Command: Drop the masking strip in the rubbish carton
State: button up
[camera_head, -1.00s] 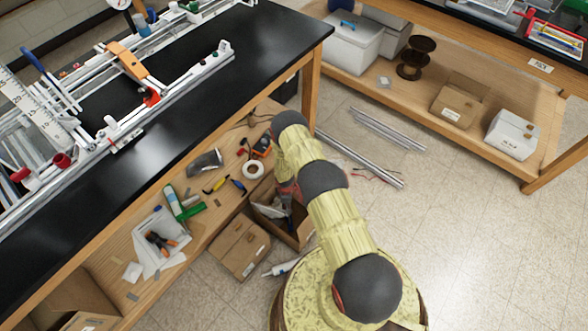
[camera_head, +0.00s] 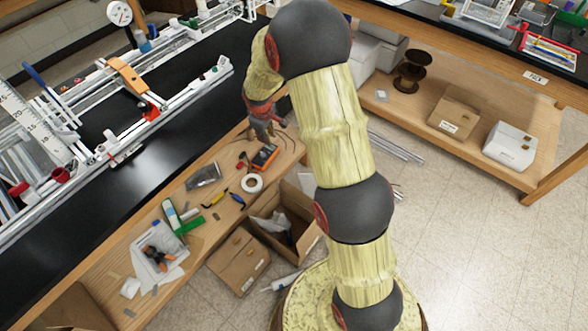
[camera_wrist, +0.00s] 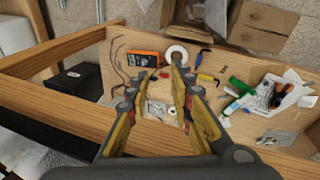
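My gripper (camera_wrist: 160,72) is open, with its yellow-and-grey fingers spread above the lower wooden shelf. In the head view it (camera_head: 266,128) hangs above the shelf's far end, near the orange meter. I cannot tell a masking strip for certain; a small pale piece (camera_wrist: 157,108) shows between the fingers in the wrist view, too small to identify. A white tape roll (camera_head: 252,183) lies flat on the shelf. The open carton (camera_head: 309,240), with crumpled clear plastic inside, stands on the floor beside the shelf. It shows at the top of the wrist view (camera_wrist: 180,14).
The orange meter (camera_head: 265,157), silver bag (camera_head: 203,175), screwdrivers (camera_head: 236,198), green item (camera_head: 190,224) and pliers (camera_head: 157,257) lie on the shelf. A closed carton (camera_head: 238,262) stands beside the open one. The black bench top (camera_head: 165,140) overhangs the shelf. Metal profiles (camera_head: 396,146) lie on the floor.

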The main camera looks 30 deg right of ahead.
jog(key=s+a+r+m+t, duration=0.1)
jog(key=s+a+r+m, duration=0.1)
jog(key=s+r, duration=0.7)
jog(key=s+a+r+m, duration=0.1)
jog(key=s+a+r, duration=0.3)
jog(key=r, duration=0.9)
jog(key=s+a+r+m+t, duration=0.1)
jog(key=s+a+r, duration=0.1)
jog(key=s, duration=0.9)
jog(key=s+a+r+m+y, duration=0.1)
jog(key=s+r, duration=0.4)
jog(key=s, duration=0.7)
jog(key=shift+a+r+m+t+y, duration=0.3)
jog(key=shift+a+m+t, duration=0.1)
jog(key=shift+m, duration=0.4)
jog(key=shift+w+f, duration=0.1)
jog(key=shift+f, duration=0.05)
